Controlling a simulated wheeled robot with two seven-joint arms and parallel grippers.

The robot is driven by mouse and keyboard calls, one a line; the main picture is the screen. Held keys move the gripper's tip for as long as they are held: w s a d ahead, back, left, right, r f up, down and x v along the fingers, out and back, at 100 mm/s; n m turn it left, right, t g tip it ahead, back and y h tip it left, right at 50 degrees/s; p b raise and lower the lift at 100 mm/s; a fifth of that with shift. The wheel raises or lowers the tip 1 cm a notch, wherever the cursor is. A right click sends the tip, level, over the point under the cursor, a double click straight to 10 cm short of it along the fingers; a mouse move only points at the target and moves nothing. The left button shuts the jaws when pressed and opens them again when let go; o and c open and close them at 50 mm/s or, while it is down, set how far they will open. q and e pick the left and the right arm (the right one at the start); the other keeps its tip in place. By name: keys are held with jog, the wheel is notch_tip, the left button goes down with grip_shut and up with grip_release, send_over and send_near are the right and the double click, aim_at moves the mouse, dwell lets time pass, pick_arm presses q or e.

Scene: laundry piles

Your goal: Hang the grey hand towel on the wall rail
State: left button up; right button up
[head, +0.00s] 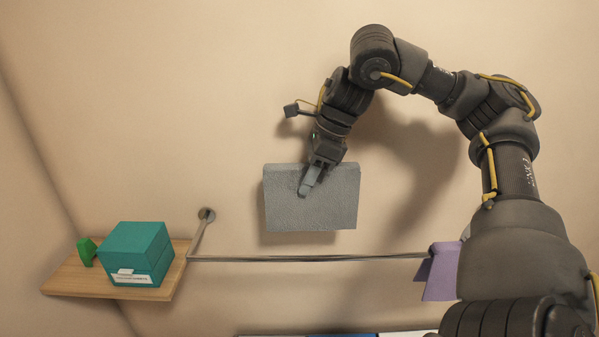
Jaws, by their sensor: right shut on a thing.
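The grey hand towel (338,208) hangs from my right gripper (306,188) in the head view. The right gripper is shut on the towel near its top edge. The towel is a flat, roughly rectangular shape. The metal wall rail (310,259) runs across the picture just below the towel's lower edge, with a gap showing between them. The rail's left end has a bracket fixed to the wall. Its right end is hidden behind a purple cloth and my right arm. My left gripper is not in view.
A purple cloth (441,272) hangs over the rail's right part, partly hidden by my arm. A wooden shelf (70,279) at the left bears a teal box (138,252) with a white label and a small green object (86,251). The rail's middle stretch is bare.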

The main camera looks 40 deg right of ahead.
jog(key=shift+w, duration=0.15)
jog(key=shift+a+f, duration=0.1)
jog(key=shift+s+a, duration=0.35)
jog(key=shift+s, duration=0.1)
send_over(308, 257)
pick_arm(q)
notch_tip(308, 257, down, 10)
jog(key=b, duration=0.9)
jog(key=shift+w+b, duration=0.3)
jog(key=shift+b, duration=0.1)
pick_arm(e)
jog(key=shift+w+f, duration=0.15)
jog(key=shift+f, duration=6.9)
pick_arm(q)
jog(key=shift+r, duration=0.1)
pick_arm(e)
jog(key=o, duration=1.1)
